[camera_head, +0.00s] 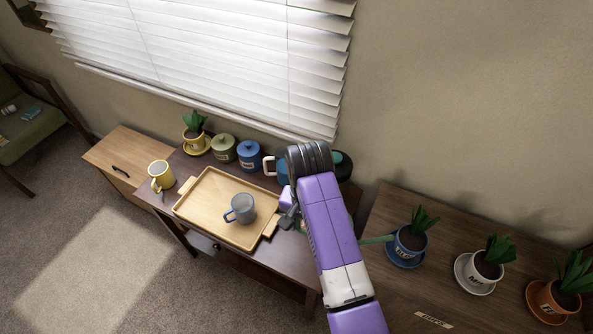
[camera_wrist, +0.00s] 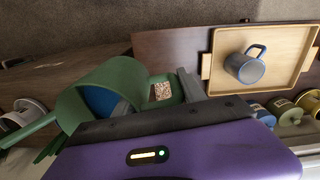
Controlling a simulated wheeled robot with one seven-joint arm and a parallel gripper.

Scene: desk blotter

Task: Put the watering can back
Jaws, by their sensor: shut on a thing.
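My gripper (camera_wrist: 160,97) is shut on the green watering can (camera_wrist: 112,84), holding it on the side with a small speckled square patch. The can looks tilted in the wrist view, and its open top shows. In the head view my purple arm hides most of the can. Only its thin green spout (camera_head: 374,239) shows right of the arm, pointing toward the blue plant pot (camera_head: 409,243). In the head view my gripper (camera_head: 287,217) is at the right end of the wooden tray. I cannot tell whether the can touches anything below.
The wooden tray (camera_head: 200,209) holds a blue-grey mug (camera_head: 240,209). A yellow mug (camera_head: 161,176) stands left of it. Lidded jars (camera_head: 223,149) and a yellow-potted plant (camera_head: 196,141) line the back. White (camera_head: 486,268) and orange (camera_head: 560,296) plant pots stand on the right cabinet.

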